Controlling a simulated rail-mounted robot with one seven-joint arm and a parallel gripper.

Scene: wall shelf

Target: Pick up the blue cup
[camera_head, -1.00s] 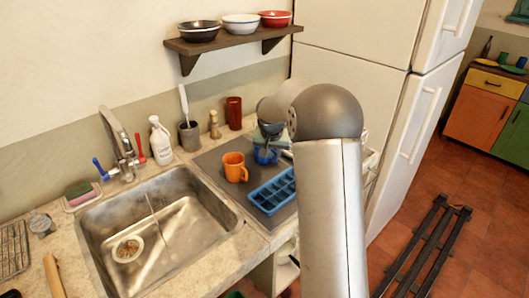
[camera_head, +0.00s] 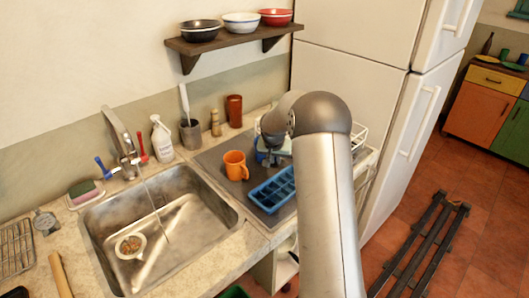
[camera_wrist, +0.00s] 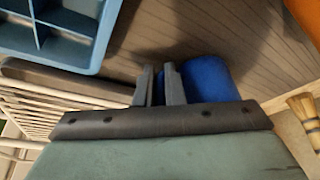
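The blue cup (camera_wrist: 210,80) shows in the wrist view just beyond and to the right of my gripper (camera_wrist: 159,82). My two fingers are close together with a narrow gap. A little blue shows near the gap, and the right finger overlaps the cup's left part. I cannot tell whether the fingers hold the cup's edge or handle, or only stand before it. In the head view my gripper (camera_head: 271,158) is low over the dark mat, and my arm largely hides it and the cup.
An orange mug (camera_head: 236,166) stands left of my gripper, and a blue compartment tray (camera_head: 272,190) lies in front. A white wire rack (camera_head: 360,133) is at the right by the fridge. A sink (camera_head: 160,215) is at the left. A shelf with bowls (camera_head: 235,42) hangs above.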

